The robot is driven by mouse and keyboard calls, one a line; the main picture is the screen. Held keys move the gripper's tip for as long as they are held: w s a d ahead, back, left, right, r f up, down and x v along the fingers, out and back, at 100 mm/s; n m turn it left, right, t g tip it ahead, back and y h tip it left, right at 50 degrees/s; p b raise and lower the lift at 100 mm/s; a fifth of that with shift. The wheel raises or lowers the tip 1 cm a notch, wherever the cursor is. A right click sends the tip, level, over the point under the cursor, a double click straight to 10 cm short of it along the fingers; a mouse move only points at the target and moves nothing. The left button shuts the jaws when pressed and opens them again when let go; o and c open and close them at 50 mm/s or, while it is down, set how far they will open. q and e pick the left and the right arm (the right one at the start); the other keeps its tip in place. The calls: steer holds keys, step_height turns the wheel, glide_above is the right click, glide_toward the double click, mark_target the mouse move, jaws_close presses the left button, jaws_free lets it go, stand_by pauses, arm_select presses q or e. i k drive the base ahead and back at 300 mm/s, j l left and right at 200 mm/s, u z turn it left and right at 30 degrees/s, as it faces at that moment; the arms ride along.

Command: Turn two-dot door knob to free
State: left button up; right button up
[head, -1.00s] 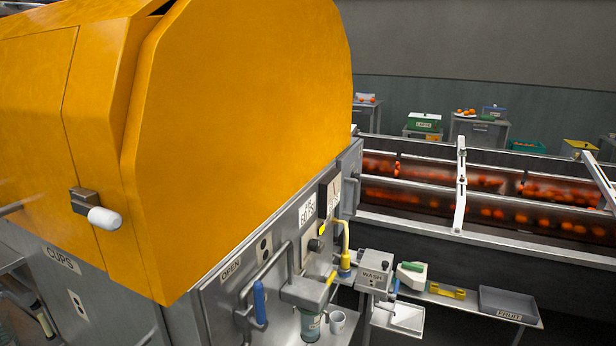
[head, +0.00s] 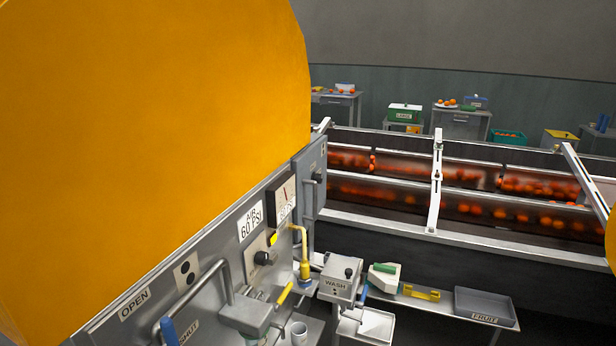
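A grey steel panel (head: 215,262) below the big orange hood carries a plate with two black dots (head: 187,271), right of an OPEN label (head: 134,304). Below the plate, a blue-gripped handle (head: 169,331) stands by a second label, cut by the lower frame edge. A bent grey bar (head: 224,277) stands just right of the plate. A black knob (head: 263,258) sits on a light plate further right. I cannot tell for certain which of these is the two-dot door knob. Neither of my grippers is in view.
The orange hood (head: 150,130) fills the upper left. A yellow pipe (head: 304,255), a WASH box (head: 340,280) and a FRUIT tray (head: 484,304) are right of the panel. Conveyors with oranges (head: 470,208) run behind. A yellow shape cuts in at the right edge.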

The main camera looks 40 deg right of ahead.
mark_target(318, 178)
steer(key=l+u, duration=0.3)
steer(key=l, duration=0.6)
steer(key=l+u, duration=0.1)
steer(key=l, duration=0.85)
